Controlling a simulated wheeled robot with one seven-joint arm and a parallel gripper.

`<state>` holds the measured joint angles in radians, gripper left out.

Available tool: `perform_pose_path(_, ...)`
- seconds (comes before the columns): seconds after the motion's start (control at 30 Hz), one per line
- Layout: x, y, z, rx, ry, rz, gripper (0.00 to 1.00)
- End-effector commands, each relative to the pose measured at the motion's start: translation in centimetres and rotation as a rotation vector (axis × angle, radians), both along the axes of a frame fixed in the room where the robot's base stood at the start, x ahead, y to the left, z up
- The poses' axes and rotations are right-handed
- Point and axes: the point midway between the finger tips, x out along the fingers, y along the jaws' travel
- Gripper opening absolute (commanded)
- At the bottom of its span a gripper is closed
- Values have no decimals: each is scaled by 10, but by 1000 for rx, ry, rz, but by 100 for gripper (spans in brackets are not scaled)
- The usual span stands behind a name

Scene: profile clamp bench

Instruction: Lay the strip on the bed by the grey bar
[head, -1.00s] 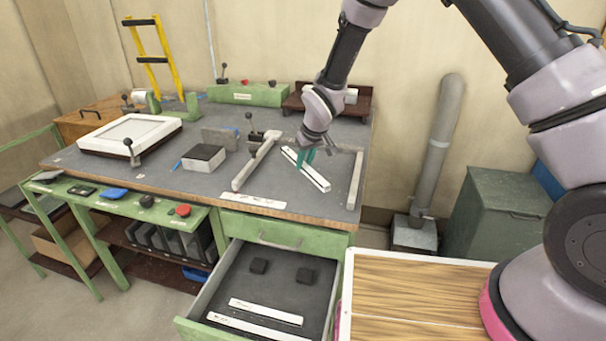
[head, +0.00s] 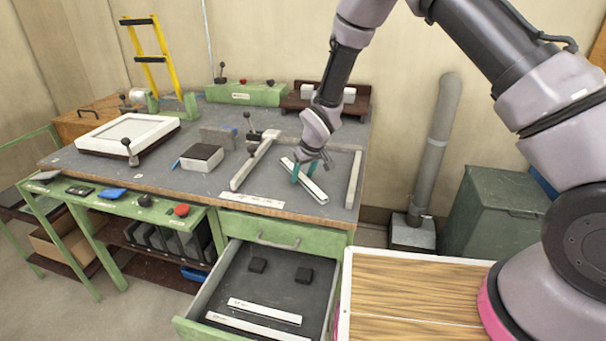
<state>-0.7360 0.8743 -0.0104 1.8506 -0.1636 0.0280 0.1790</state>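A white strip with a dark line along it (head: 317,191) lies diagonally on the dark grey bed (head: 333,160). It lies between two pale grey bars, a left one (head: 250,166) by a black-knobbed clamp lever and a right one (head: 354,180). The strip appears apart from both bars and parallel to neither. My gripper (head: 304,178) points down over the strip's upper half. Its teal fingers are spread apart, one on each side of the strip. The strip's part between the fingers is partly hidden.
An open drawer (head: 227,270) below the bench holds two more white strips (head: 264,311) and two dark blocks. A white label plate (head: 252,200) lies near the bench's front edge. A grey-and-white block (head: 202,157) and a white framed plate (head: 128,134) stand left.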

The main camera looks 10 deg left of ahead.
Motion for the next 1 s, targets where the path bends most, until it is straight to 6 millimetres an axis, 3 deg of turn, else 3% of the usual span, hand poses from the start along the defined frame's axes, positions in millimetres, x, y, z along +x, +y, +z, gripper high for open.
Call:
perform_pose_path(0.27, -1, -1, 8, 2, -1, -1, 56)
perform_pose_path(0.7, -26, -22, 88, 3, -3, -1, 56)
perform_pose_path(1.0, -35, -30, 113, 0, 0, 0, 56)
